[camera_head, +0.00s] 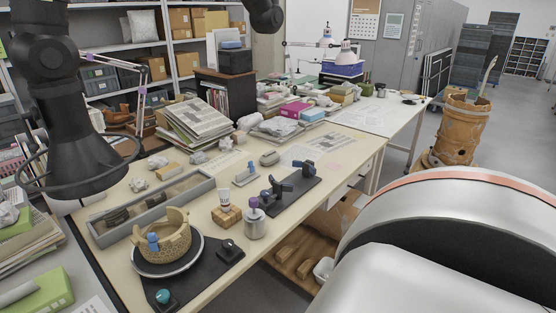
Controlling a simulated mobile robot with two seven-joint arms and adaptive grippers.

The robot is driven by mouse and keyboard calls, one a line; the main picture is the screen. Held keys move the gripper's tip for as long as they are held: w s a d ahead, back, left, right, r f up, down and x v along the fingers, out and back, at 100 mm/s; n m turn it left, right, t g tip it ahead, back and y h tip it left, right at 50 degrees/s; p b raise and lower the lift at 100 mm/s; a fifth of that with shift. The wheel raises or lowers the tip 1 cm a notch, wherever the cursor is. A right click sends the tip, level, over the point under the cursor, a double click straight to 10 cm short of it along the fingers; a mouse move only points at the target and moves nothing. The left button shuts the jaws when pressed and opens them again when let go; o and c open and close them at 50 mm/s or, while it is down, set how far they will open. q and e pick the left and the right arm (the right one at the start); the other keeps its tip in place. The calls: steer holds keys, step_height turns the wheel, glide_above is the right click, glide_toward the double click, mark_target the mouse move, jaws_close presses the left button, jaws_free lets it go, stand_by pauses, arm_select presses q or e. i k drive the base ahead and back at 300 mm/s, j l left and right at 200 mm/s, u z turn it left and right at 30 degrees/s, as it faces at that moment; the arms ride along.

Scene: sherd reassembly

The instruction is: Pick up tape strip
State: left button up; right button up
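I cannot pick out a tape strip for certain. A partly built tan pot (178,243) stands on a round dark turntable (168,266), with a small blue piece (153,241) at its near left rim. More small blue pieces show on a black base (296,192) and on a small grey stand (245,180). A wooden block (227,214) holds a white, dark-marked upright item (224,196). Neither gripper's fingers show. Dark arm parts are at the left and the top edge.
The pale worktable (205,285) also carries a grey divided tray (150,205), a metal jar (255,224) with a purple top, and a stack of papers (192,122). A tall brown vessel (458,128) stands at the right.

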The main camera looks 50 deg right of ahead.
mark_target(250, 162)
steer(key=z, duration=1.5)
steer(key=i+l+z, duration=0.35)
steer(key=i+j, duration=0.05)
steer(key=j, duration=0.05)
